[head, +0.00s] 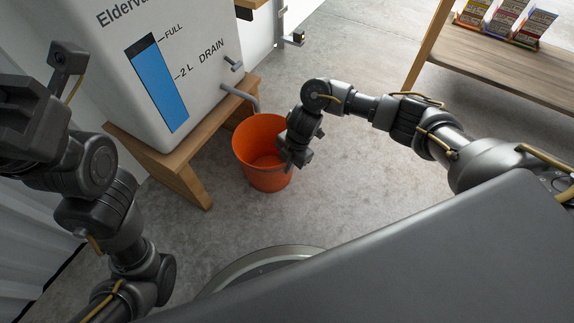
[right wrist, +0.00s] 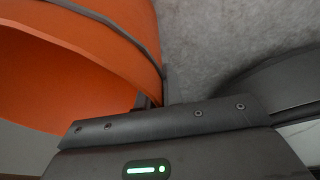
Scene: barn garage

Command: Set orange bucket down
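The orange bucket (head: 254,146) stands upright near the middle of the head view, under the drain spout (head: 240,96) of the white tank. It looks empty inside. My right gripper (head: 287,157) is at the right side of its rim. In the right wrist view, the narrow fingers (right wrist: 152,97) close on the wall of the bucket (right wrist: 85,62), one on either side. I cannot tell for sure whether the bucket's base touches the floor. My left gripper (head: 28,118) is at the left edge of the head view, away from the bucket; its fingertips are not clear.
The white tank (head: 175,60) with a blue level gauge sits on a wooden stand (head: 190,183) left of the bucket. A wooden shelf (head: 520,72) with colourful packets (head: 500,20) is at the upper right. The concrete floor (head: 350,190) right of the bucket is clear.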

